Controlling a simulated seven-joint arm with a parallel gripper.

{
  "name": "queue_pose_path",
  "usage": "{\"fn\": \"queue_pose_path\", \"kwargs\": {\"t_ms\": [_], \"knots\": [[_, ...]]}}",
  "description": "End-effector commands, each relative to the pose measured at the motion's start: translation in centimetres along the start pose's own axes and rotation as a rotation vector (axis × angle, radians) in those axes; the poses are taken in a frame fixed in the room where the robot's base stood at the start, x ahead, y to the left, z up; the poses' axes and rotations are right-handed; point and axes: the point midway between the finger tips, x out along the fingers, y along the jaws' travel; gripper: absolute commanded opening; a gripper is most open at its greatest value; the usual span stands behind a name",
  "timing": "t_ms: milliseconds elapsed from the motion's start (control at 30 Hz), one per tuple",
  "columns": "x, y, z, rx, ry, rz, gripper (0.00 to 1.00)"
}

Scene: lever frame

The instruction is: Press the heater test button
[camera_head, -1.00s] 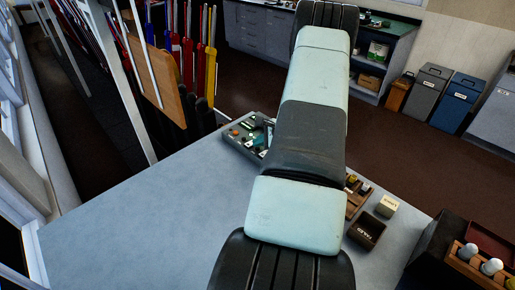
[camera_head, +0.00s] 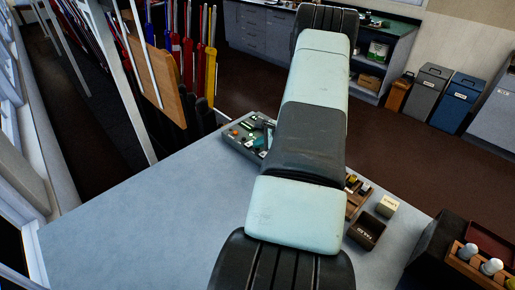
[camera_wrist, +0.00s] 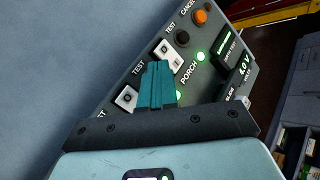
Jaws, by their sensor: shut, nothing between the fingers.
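The sloped grey control panel (camera_wrist: 150,58) fills the middle of the wrist view. It carries white square switches marked TEST, one at the lower left (camera_wrist: 127,99) and one higher up (camera_wrist: 168,53). A round black button (camera_wrist: 182,38) and an orange button (camera_wrist: 199,17) sit further up, near a CANCEL label. A PORCH label is readable; I see no heater label, so I cannot tell which button is the heater's. My gripper (camera_wrist: 157,68) has its teal fingers shut, overlapping the panel between the two white switches. Contact is unclear. In the head view the panel (camera_head: 238,130) is partly behind my arm.
The pale table (camera_head: 150,220) is clear on the left. A dark open box (camera_head: 367,230), a cream block (camera_head: 387,206) and a wooden tray (camera_head: 354,205) are right of my arm. A rack of egg-like items (camera_head: 467,252) stands at the lower right.

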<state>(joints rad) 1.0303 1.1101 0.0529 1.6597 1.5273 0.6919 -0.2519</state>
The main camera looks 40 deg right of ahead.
Motion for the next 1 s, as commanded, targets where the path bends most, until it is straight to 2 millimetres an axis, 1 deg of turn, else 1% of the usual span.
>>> {"fn": "queue_pose_path", "kwargs": {"t_ms": [333, 667, 1000], "knots": [[-1.0, -0.7, 0.7, -0.001, 0.000, 0.001, 0.00], [-1.1, -0.8, 0.8, 0.000, 0.000, 0.001, 0.00], [-3.3, -2.4, 2.4, -0.002, 0.000, 0.000, 0.00]]}}
